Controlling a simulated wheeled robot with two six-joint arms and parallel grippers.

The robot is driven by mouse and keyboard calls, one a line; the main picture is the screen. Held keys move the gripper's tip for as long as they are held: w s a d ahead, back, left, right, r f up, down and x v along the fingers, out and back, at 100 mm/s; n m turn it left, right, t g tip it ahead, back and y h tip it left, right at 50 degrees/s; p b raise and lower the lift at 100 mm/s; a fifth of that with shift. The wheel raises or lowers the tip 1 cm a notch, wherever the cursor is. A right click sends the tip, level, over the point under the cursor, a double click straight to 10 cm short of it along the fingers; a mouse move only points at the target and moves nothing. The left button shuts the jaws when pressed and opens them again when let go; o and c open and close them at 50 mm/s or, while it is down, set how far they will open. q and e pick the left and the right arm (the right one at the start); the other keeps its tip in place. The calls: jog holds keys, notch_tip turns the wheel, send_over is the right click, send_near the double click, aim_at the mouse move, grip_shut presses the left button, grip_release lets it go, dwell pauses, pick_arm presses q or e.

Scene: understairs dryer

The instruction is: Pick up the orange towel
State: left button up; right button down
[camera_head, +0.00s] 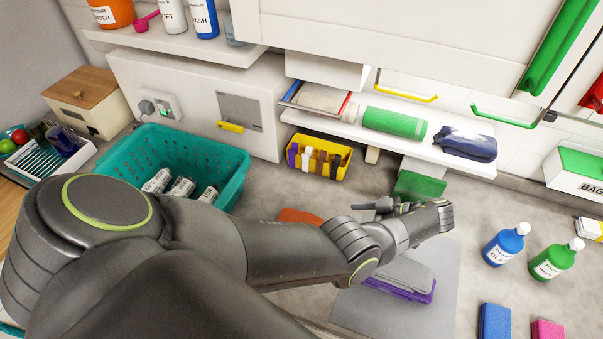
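An orange piece (299,216), which looks like the orange towel, lies on the grey counter behind my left arm. Only its upper part shows; the arm hides the rest. My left arm crosses the lower middle of the view from the left. My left gripper (376,205) seems to be at the dark finger-like parts just right of the orange piece, with a gap between them. The wrist blocks much of it, so I cannot see whether it is open or shut. My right gripper is not in view.
A teal basket (232,172) with several jars stands left of the arm. A yellow bin (318,172) and a shelf (352,129) with a green roll (395,122) and dark blue cloth (467,143) are behind. A blue bottle (505,244) and green bottle (555,260) stand right.

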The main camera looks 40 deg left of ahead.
pick_arm(q)
jog(key=b, duration=0.5)
send_near(306, 219)
jog(key=x, duration=0.4)
jog(key=shift+a+f, duration=0.15)
jog(key=shift+f, duration=0.05)
jog(key=shift+s+a, duration=0.1)
jog(key=shift+a, duration=0.25)
jog(key=b+x, duration=0.1)
jog(key=x, duration=0.1)
jog(key=b+x, duration=0.1)
jog(key=b, duration=0.1)
jog(key=shift+s+a+f, duration=0.1)
jog(key=shift+f, duration=0.45)
jog(key=shift+s+a+f+b, duration=0.15)
jog(key=shift+s+a+b, duration=0.05)
jog(key=shift+a+b, duration=0.6)
jog(key=c, duration=1.1)
jog(key=shift+o, duration=0.2)
